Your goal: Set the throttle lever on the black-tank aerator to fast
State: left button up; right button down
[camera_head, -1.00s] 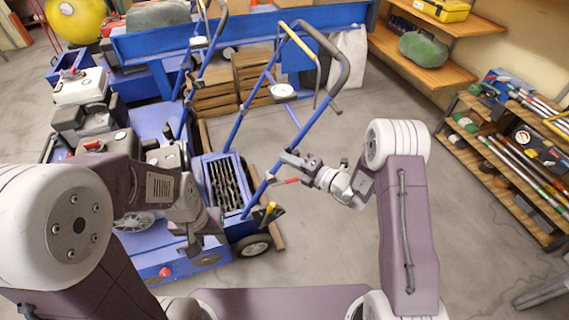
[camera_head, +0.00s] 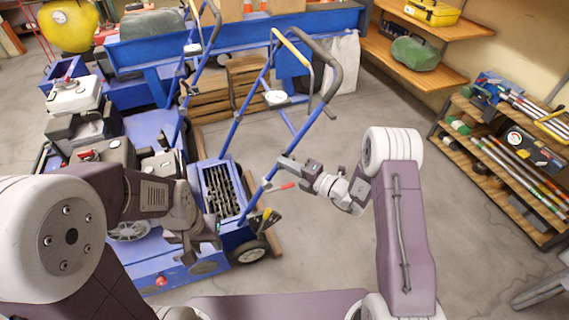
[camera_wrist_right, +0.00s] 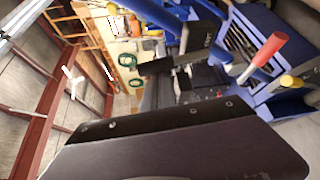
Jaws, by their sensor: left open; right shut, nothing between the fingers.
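The nearest blue aerator (camera_head: 153,266) has a dark engine with a black tank (camera_head: 108,153) and a blue handle frame rising to the right. A red-gripped lever (camera_head: 284,187) and a yellow-gripped lever (camera_head: 268,214) stick out from that frame; both grips also show in the right wrist view, red (camera_wrist_right: 264,52) and yellow (camera_wrist_right: 291,80). I cannot read which lever is the throttle or its setting. My right gripper (camera_head: 284,168) is shut and empty, beside the frame just above the red grip. Contact is unclear. My left gripper (camera_head: 190,250) is open, low in front of the aerator's deck.
Another aerator with a white tank (camera_head: 74,94) stands behind. Wooden shelves (camera_head: 483,180) with long tools stand at the right. The floor between (camera_head: 365,105) is clear.

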pick_arm(q)
jog(key=shift+r+p, duration=0.45)
jog(key=shift+r, duration=0.1)
pick_arm(e)
jog(key=d+m+t+y, duration=0.1)
jog(key=m, duration=0.1)
jog(key=w+d+m+t, duration=0.1)
jog(key=d+m, duration=0.1)
jog(key=shift+d+r+m+y, duration=0.1)
jog(key=shift+r+m+y, duration=0.05)
jog(key=shift+m+y, duration=0.25)
